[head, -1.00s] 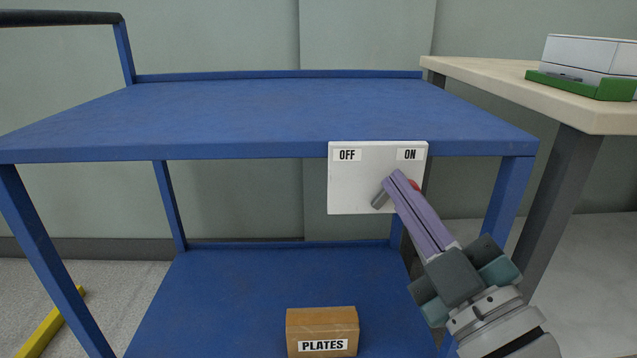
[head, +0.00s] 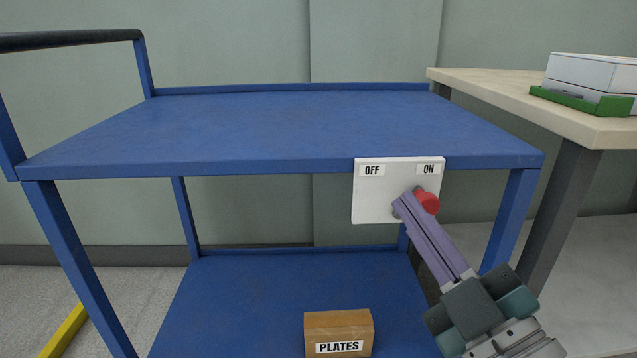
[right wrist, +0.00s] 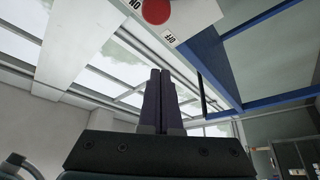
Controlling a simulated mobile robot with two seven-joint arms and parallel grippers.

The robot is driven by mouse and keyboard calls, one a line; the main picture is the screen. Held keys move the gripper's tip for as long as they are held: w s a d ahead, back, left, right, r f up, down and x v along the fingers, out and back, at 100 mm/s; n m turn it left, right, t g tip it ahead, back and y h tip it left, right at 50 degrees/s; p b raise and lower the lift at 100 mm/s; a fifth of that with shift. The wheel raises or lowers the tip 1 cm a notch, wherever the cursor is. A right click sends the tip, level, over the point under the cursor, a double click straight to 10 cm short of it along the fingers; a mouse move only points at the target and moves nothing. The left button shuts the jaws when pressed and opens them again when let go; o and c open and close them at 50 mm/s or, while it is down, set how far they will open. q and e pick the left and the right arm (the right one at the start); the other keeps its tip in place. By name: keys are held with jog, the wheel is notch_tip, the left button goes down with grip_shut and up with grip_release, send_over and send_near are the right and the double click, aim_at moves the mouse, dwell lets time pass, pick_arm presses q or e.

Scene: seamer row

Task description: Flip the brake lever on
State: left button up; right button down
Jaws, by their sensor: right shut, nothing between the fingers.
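The white switch plate (head: 375,200) is fixed to the front edge of the blue cart, with an OFF label (head: 371,170) at left and an ON label (head: 429,169) at right. The lever's round red knob (head: 427,202) is below the ON label; its shaft is mostly hidden behind my fingers. My right gripper (head: 402,202) is shut and empty, its purple fingertips in front of the plate, just left of the knob. In the right wrist view, the red knob (right wrist: 157,10) appears beyond the closed fingertips (right wrist: 160,72), apart from them. My left gripper is not in view.
The blue cart's top shelf (head: 290,125) is bare. A brown PLATES box (head: 339,325) sits on the lower shelf. A pale table (head: 500,88) stands at right, holding a white box in a green tray (head: 590,102).

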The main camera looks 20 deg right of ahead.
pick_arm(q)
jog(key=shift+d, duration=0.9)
pick_arm(e)
jog(key=d+v, duration=0.1)
jog(key=v, duration=0.5)
jog(key=shift+s+d, duration=0.25)
